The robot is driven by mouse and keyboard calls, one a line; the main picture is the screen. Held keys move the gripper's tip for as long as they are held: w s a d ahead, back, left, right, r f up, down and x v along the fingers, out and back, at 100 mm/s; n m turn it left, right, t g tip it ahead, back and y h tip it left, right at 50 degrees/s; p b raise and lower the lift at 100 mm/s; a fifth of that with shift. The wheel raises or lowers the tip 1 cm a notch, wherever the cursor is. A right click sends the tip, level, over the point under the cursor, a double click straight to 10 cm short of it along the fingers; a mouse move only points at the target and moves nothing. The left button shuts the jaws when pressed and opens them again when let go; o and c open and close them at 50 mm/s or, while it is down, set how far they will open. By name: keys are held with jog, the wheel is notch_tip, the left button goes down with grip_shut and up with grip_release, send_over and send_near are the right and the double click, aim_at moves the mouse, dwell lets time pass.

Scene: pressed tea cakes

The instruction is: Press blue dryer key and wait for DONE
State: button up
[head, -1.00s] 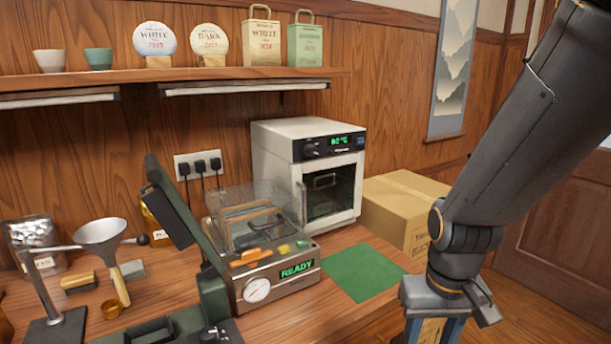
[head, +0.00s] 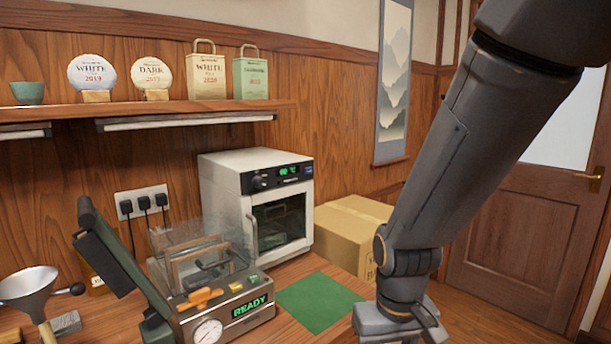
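The dryer (head: 222,185) is a white box with a dark glass door, standing on the counter against the wood wall. Its black top panel has a knob and a green lit display (head: 289,170), too small to read surely. A small blue key (head: 308,170) sits at the right end of that panel, with nothing in front of it. My arm comes down at the right, and its wrist is at the bottom edge, right of the dryer and apart from it. My gripper's fingers are below the frame, so their state is hidden.
A press-like machine (head: 225,312) with a clear cover, gauge and green READY sign stands front left of the dryer. A green mat (head: 320,302) lies bare before the dryer. A cardboard box (head: 345,232) stands right of it. A shelf (head: 190,106) runs above.

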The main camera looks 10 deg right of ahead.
dwell(0.4)
grip_shut()
dwell(1.6)
